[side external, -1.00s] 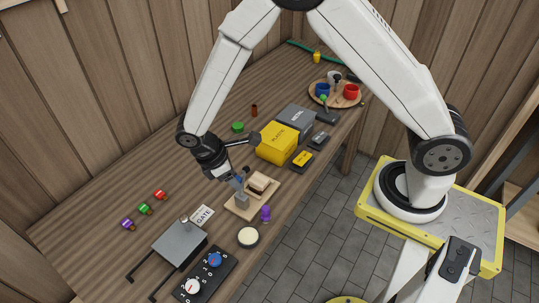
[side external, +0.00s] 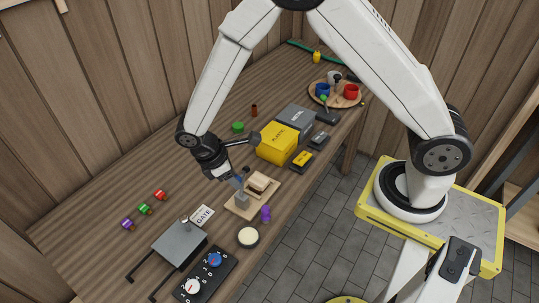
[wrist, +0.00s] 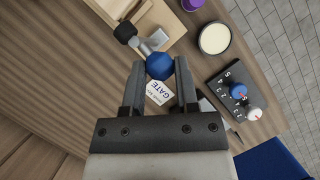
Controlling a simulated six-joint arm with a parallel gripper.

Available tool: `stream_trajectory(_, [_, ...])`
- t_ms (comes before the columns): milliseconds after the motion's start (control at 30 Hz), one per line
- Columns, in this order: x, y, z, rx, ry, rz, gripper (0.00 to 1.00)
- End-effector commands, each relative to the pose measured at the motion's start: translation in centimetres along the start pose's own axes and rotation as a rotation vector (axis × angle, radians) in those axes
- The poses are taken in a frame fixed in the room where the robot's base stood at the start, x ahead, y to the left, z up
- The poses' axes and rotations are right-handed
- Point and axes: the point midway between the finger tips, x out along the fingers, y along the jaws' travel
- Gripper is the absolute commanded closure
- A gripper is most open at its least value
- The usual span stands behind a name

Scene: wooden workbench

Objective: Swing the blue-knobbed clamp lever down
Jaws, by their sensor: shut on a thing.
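The clamp stands on a light wooden board (side external: 238,212) near the middle of the bench, with a pale block (side external: 258,182) on it. In the wrist view, the lever's round blue knob (wrist: 160,66) sits between the fingertips of my gripper (wrist: 160,72), which is shut on it. In the side view my gripper (side external: 238,182) comes down over the clamp from the upper left and hides much of the knob and lever.
A white GATE card (side external: 202,215) lies beside the board. A grey plate (side external: 180,242), a dial panel (side external: 205,275), a pale round disc (side external: 248,237) and a purple piece (side external: 266,213) are close by. Yellow (side external: 277,143) and grey bins stand behind.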

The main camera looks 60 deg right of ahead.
Motion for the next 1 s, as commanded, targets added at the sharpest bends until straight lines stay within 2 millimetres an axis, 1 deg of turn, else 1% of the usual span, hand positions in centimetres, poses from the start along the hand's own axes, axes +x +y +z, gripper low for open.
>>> stream_trajectory(667, [-0.01,-0.15,0.05,0.005,0.001,-0.007,1.00])
stream_trajectory(1000, [0.11,0.20,0.58,-0.009,0.052,-0.044,1.00])
